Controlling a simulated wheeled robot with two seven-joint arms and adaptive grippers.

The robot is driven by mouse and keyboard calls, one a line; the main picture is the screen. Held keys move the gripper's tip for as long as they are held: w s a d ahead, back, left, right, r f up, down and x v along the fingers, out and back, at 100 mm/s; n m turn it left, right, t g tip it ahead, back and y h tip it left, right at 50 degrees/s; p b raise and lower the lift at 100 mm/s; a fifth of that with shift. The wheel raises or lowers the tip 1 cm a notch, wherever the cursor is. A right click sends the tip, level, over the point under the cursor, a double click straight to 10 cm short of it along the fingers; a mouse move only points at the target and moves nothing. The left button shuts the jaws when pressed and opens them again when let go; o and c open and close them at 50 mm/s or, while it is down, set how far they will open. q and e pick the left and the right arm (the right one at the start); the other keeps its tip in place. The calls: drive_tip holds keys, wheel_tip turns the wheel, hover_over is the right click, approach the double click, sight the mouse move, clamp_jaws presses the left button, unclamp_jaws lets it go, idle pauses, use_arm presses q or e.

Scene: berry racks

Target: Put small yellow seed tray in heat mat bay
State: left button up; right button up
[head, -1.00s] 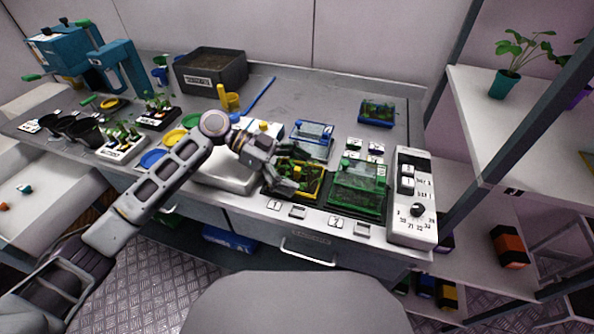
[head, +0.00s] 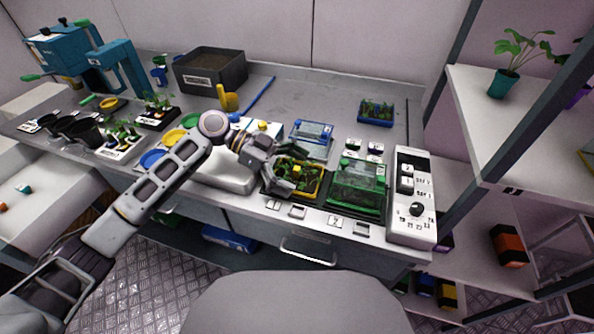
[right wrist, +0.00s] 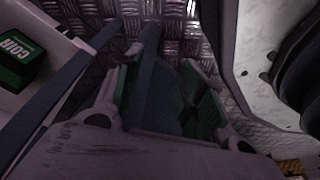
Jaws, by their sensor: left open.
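The small yellow seed tray (head: 318,181), with green seedlings, sits on the left dark bay of the heat mat (head: 325,203) at the bench's front. My left gripper (head: 293,178) is open over the tray's left part, its fingers close to the rim; I cannot tell whether they touch it. The gripper hides the tray's left side. A green tray with a clear lid (head: 357,187) fills the bay to the right. My right gripper (right wrist: 160,98) shows only in the right wrist view, away from the bench, with its fingers apart and nothing evident between them.
A white control box (head: 413,195) with a knob stands right of the bays. Blue trays (head: 312,131) (head: 376,113) lie behind. A white block (head: 225,172) is left of the gripper. A shelf post (head: 462,130) stands at the right. The back-middle bench is mostly clear.

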sight(294, 169)
use_arm(q)
drive_tip(key=shift+r, duration=0.15)
drive_tip(key=v, duration=0.3)
drive_tip(key=shift+w+a, duration=0.1)
drive_tip(key=shift+a, duration=0.1)
drive_tip(key=v, duration=0.7)
drive_tip(key=shift+r, duration=0.15)
drive_tip(key=shift+w+a+r, duration=0.15)
drive_tip(key=shift+a+r, duration=0.05)
drive_tip(key=shift+a, duration=0.3)
drive_tip(key=shift+a+r, duration=0.1)
drive_tip(key=shift+a, duration=0.05)
use_arm(e)
drive_tip(key=shift+s+f, duration=0.4)
drive_tip(key=shift+s, duration=0.25)
drive_tip(key=shift+d, duration=0.15)
